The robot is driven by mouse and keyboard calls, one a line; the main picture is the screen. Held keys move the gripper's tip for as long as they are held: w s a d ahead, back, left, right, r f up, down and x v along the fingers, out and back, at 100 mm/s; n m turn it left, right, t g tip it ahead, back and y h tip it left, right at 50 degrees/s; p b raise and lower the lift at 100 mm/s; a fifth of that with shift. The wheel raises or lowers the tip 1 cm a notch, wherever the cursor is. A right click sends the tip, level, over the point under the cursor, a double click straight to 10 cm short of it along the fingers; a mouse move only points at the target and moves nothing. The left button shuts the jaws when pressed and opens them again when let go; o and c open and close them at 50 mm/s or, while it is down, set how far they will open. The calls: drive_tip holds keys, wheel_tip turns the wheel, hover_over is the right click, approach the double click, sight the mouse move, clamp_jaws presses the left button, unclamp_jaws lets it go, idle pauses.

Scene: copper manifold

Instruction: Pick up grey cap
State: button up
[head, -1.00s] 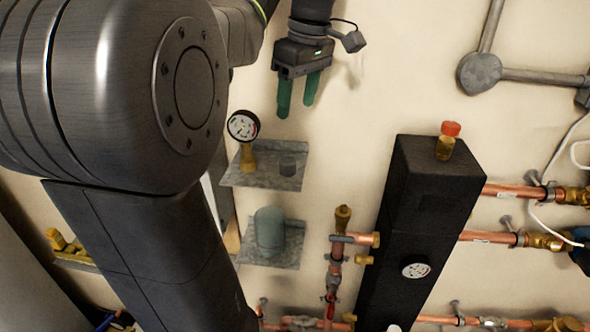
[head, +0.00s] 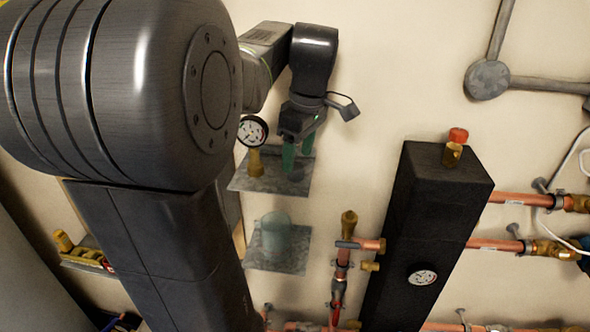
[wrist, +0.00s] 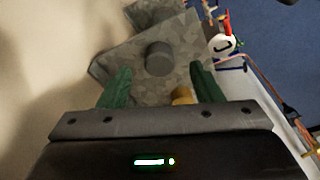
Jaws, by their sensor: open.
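The grey cap (wrist: 159,58) is a short dark grey cylinder standing on the upper galvanized shelf (wrist: 112,64). In the wrist view it lies ahead of my gripper (wrist: 160,70), between the lines of the two green fingers, and neither finger visibly touches it. In the head view my gripper (head: 298,158) is at the upper shelf (head: 245,183), just above the cap (head: 296,174), which is partly hidden by the fingers. My gripper is open and empty.
A pressure gauge (head: 253,131) on a brass fitting stands on the same shelf, close left of my gripper. A lower shelf (head: 285,263) holds a grey-green cylinder (head: 273,232). A black column (head: 425,240) and copper pipes (head: 512,198) stand to the right.

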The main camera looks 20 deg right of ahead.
sight(295, 166)
drive_tip(key=shift+w+a+f, duration=0.1)
drive_tip(key=shift+w+f, duration=0.05)
drive_tip(key=shift+f, duration=0.65)
drive_tip(key=shift+w+a+f, duration=0.1)
drive_tip(key=shift+w+f, duration=0.05)
drive_tip(key=shift+f, duration=0.6)
drive_tip(key=shift+c, duration=0.5)
drive_tip(key=c, duration=0.8)
